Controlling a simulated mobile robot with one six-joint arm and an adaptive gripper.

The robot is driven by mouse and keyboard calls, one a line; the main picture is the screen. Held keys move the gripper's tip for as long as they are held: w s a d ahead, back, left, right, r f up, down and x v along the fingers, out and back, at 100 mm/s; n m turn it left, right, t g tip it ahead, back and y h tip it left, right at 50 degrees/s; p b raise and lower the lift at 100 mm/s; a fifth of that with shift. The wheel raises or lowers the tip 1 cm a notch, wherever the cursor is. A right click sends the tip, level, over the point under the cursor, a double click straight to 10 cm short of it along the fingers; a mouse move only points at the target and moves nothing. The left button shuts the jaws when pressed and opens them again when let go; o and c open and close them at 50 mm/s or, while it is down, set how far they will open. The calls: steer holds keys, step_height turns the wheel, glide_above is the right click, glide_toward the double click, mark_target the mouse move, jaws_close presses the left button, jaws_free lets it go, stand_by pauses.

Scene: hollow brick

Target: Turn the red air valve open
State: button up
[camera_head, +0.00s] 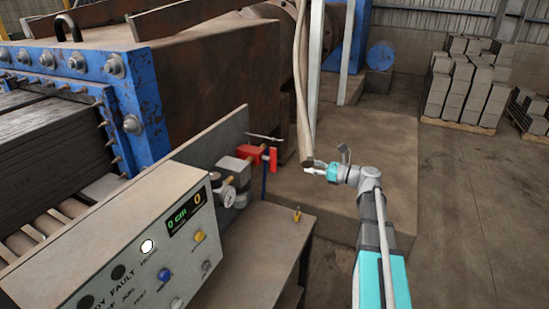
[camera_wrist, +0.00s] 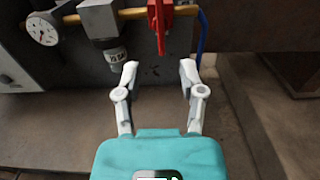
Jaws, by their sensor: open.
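The red air valve (camera_head: 270,158) sits on a brass pipe at the right end of the air fittings, beside the control panel. In the wrist view the red valve handle (camera_wrist: 159,22) hangs down at the top middle, beyond the fingertips. My gripper (camera_head: 308,167) is to the right of the valve in the head view. In the wrist view my gripper (camera_wrist: 159,68) is open, with its two pale fingers spread and nothing between them. The handle lies ahead of the gap and I see no contact.
A pressure gauge (camera_wrist: 42,29) and a grey filter unit (camera_wrist: 100,20) stand left of the valve. A blue hose (camera_wrist: 202,35) runs down at its right. The control panel (camera_head: 130,245) is at the front left. A small padlock (camera_head: 297,215) rests on the bench (camera_head: 255,250).

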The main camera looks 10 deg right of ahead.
mark_target(274, 157)
steer(key=shift+a, duration=0.1)
steer(key=shift+x, duration=6.85)
